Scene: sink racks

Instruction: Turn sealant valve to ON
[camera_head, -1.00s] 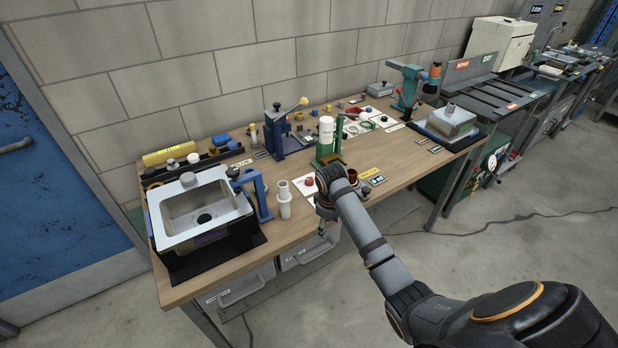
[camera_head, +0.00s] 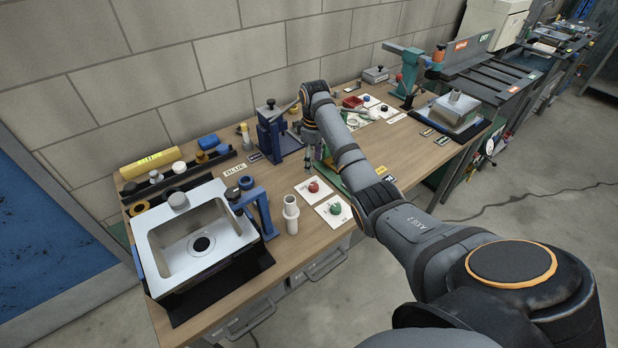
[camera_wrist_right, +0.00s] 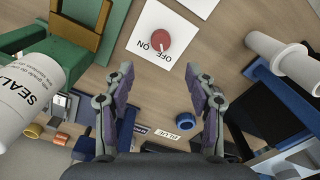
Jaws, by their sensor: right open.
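A red round valve knob (camera_wrist_right: 162,41) sits on a white card (camera_wrist_right: 150,63) printed ON and OFF. In the head view the red knob (camera_head: 313,187) and card lie on the bench, beside a green knob (camera_head: 336,209) on a second card. Which setting the red knob points to is unclear. My right gripper (camera_wrist_right: 164,78) is open and empty, its fingers apart just short of the red knob's card. In the head view my right gripper (camera_head: 310,162) is small and partly hidden. A white bottle lettered "SEAL" (camera_wrist_right: 30,100) is at left in the wrist view. My left gripper is not in view.
A green stand (camera_wrist_right: 28,28) is beside the bottle. A white stepped cylinder (camera_head: 291,215) stands left of the cards. A blue press (camera_head: 272,135) is behind the gripper. A steel sink (camera_head: 195,235) fills the bench's left end. Bare wood lies between cards and press.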

